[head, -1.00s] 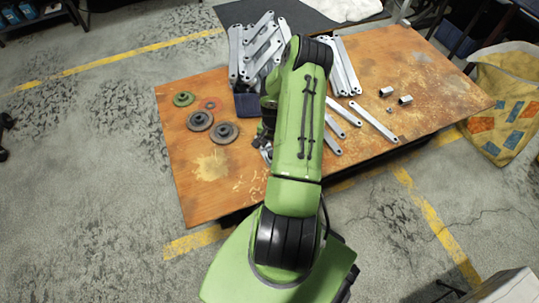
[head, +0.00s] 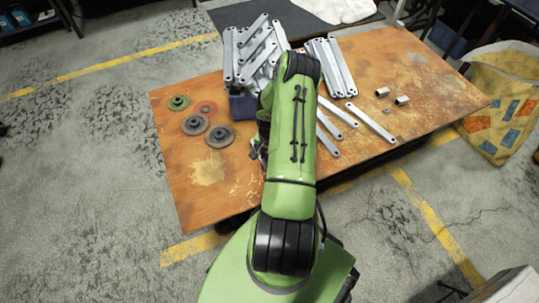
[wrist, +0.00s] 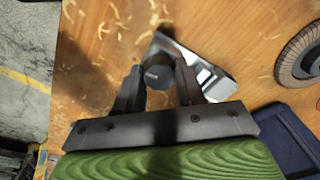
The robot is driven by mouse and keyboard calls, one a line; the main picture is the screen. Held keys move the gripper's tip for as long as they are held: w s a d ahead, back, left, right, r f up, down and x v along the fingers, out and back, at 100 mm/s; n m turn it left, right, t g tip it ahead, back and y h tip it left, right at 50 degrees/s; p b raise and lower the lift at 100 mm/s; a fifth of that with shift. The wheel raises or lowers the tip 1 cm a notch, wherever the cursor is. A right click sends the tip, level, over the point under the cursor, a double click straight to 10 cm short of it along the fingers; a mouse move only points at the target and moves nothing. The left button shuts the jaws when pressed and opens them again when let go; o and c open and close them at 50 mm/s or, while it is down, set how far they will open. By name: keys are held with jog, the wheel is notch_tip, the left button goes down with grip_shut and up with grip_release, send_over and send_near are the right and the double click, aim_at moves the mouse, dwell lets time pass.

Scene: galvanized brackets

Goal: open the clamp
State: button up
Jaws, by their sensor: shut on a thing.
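The clamp (wrist: 214,82) shows in the wrist view as a silver metal body lying on the wooden table top, with a dark round knob or handle end (wrist: 158,74) beside it. My gripper (wrist: 160,82) has its two dark fingers on either side of this knob and is shut on it. The fingers and the knob hide part of the clamp. In the head view my arm covers most of the clamp and gripper, and I cannot make out the clamp's jaws there.
Grey discs (head: 219,136) lie on the worn table (head: 205,195) left of my arm. A blue bin (head: 243,106) stands behind, with metal brackets (head: 252,45) above it. More flat brackets (head: 371,122) and small square tubes (head: 402,100) lie to the right. The table's front left is clear.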

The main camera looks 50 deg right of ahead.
jog(key=n, duration=0.4)
jog(key=shift+n, duration=0.4)
jog(key=n, duration=0.8)
jog(key=shift+n, duration=0.4)
jog(key=n, duration=0.4)
jog(key=o, duration=0.9)
jog(key=shift+o, duration=0.2)
